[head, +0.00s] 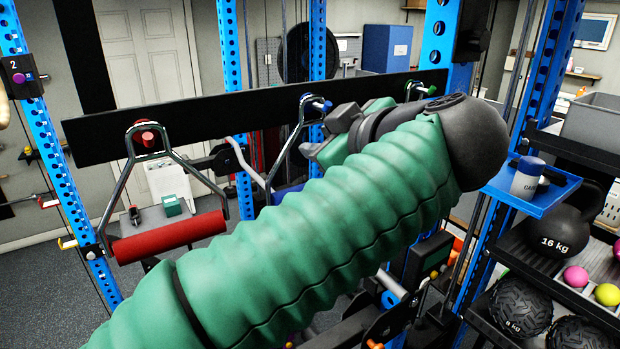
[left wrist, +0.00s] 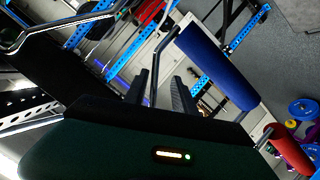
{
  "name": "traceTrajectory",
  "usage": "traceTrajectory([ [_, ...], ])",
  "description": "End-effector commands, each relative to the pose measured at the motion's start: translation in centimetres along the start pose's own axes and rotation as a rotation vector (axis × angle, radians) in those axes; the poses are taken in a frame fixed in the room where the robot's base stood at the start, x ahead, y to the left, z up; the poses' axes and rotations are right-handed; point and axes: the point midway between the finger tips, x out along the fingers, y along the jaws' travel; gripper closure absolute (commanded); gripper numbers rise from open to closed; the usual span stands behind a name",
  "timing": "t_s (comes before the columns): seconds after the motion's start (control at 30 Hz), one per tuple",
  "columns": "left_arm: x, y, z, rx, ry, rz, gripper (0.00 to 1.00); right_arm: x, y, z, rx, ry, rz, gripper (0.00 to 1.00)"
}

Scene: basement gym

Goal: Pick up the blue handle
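The blue handle hangs from the blue peg (head: 322,105) on a black board; its metal frame (head: 287,152) shows, and a bit of the blue grip (head: 287,193) shows past my left arm, which hides the rest. In the left wrist view the whole blue grip (left wrist: 215,66) is in sight. My left gripper (head: 312,152) is beside this frame in the head view. Its two dark fingers (left wrist: 160,97) are apart, with a metal bar of the handle appearing between them. Whether they touch it, I cannot tell. My right gripper is out of view.
A red handle (head: 170,237) hangs from the board (head: 205,128) to the left. A green peg (head: 427,89) is at its right end. Blue rack posts (head: 60,175) stand around. A shelf with a kettlebell (head: 555,232) and several balls is at right.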

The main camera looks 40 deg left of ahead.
Motion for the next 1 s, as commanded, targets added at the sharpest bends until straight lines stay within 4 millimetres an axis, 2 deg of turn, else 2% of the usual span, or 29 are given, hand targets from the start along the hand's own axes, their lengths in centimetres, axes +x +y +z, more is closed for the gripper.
traceTrajectory([
  [0.17, 0.59, -0.04, 0.04, 0.001, -0.003, -0.001, 0.68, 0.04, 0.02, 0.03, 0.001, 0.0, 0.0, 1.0],
  [0.4, 0.9, -0.21, -0.12, 0.0, -0.005, -0.002, 0.98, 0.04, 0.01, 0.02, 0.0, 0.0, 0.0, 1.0],
  [0.43, 0.89, -0.22, -0.14, 0.0, -0.005, -0.002, 1.0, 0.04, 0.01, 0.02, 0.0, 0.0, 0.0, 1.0],
  [1.0, 0.5, -0.03, -0.02, 0.001, -0.002, 0.0, 1.0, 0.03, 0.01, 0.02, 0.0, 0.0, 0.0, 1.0],
])
